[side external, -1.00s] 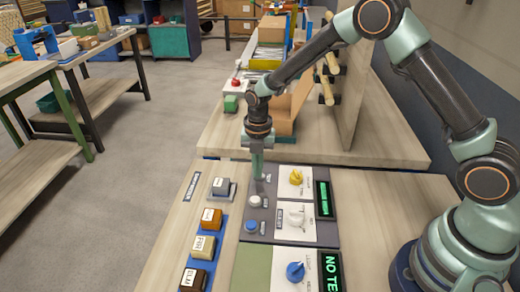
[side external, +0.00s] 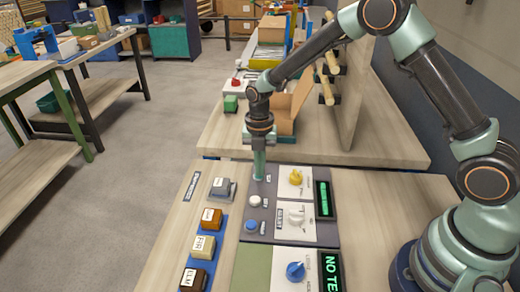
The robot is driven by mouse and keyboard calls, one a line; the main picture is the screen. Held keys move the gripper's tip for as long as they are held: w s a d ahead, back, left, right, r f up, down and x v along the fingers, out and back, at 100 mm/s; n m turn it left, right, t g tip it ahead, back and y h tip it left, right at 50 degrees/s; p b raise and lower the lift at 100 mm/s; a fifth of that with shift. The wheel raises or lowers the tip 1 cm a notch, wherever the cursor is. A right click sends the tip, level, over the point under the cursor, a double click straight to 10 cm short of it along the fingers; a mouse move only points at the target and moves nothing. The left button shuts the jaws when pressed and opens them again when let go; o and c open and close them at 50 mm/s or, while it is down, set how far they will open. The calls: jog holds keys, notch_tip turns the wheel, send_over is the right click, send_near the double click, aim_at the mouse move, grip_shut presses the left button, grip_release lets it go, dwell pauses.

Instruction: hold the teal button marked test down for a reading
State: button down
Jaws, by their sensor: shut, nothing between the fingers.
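My gripper (side external: 259,174) is shut and points straight down over the top left part of the dark control panel (side external: 262,190). Its tip is at or just above the panel, behind the white button. I cannot make out the teal test button apart from the teal gripper; it seems hidden at the tip. I cannot tell whether the tip touches or presses it. A small label is just right of the tip. The upper display (side external: 324,199) shows green marks too small to read.
A white button (side external: 254,200) and a blue button (side external: 251,226) sit in front of the tip. Yellow (side external: 296,177), white (side external: 297,217) and blue (side external: 295,271) knobs are to the right. Several labelled blocks (side external: 203,246) line the left. An upright board (side external: 356,85) stands behind.

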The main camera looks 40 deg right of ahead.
notch_tip(320, 180, up, 13)
jog(key=shift+w, duration=0.4)
